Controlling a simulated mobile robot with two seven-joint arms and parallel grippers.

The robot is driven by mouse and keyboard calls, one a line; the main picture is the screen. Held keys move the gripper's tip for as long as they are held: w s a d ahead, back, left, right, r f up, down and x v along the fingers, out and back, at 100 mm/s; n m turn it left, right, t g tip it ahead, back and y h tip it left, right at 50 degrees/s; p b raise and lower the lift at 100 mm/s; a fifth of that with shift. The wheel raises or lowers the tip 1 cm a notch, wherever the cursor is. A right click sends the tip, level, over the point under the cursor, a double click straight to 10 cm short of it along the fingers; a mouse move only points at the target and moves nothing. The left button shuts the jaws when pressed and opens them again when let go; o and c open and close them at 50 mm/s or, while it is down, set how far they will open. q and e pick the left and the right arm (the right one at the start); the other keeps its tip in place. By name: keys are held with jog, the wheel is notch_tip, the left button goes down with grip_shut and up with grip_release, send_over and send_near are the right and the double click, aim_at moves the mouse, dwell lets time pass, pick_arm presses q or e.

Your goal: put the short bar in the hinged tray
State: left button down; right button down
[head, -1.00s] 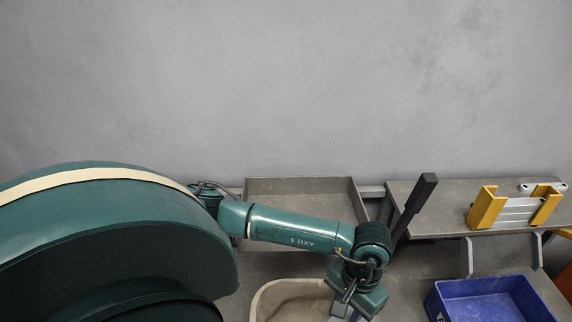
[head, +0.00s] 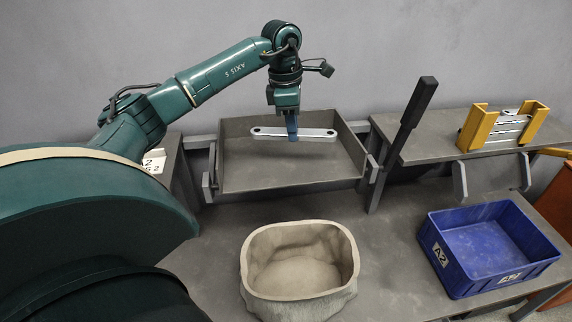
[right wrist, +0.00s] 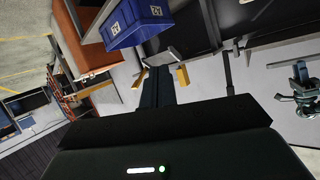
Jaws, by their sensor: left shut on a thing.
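A pale metal bar (head: 315,134) with a hole at each end is held level by my left gripper (head: 292,130), which is shut on its middle. In the head view it shows in front of the back wall of the grey hinged tray (head: 235,178). In the right wrist view the bar (right wrist: 291,62) hangs above the tray, apart from it. The tray is empty and its floor is flat. A dark part of my right gripper (right wrist: 158,88) shows in the right wrist view; its jaws cannot be made out.
A black-handled lever (head: 410,120) stands at the tray's right. A yellow rack (head: 474,130) with metal bars sits on the right shelf. A beige stone-like tub (head: 255,275) and a blue crate (head: 443,268) stand on the lower bench.

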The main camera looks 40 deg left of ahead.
pick_arm(q)
jog(key=shift+w+a+r+n+b, duration=0.15)
jog(key=shift+a+r+n+b, duration=0.3)
jog(key=shift+a+n, duration=0.55)
jog(key=shift+f+n, duration=0.15)
jog(key=shift+n, duration=0.15)
send_over(289, 162)
jog(key=f, duration=0.5)
jog(key=shift+a+f, duration=0.1)
jog(key=shift+a, duration=0.15)
jog(key=shift+f+b, duration=0.35)
jog(key=shift+f, duration=1.65)
pick_arm(e)
jog(key=shift+s+d+f+t, duration=0.1)
jog(key=shift+s+d+t, duration=0.05)
jog(key=shift+s+t, duration=0.2)
pick_arm(q)
jog(key=shift+f, duration=0.1)
jog(key=c, duration=1.1)
grip_release()
jog(key=shift+s, duration=0.2)
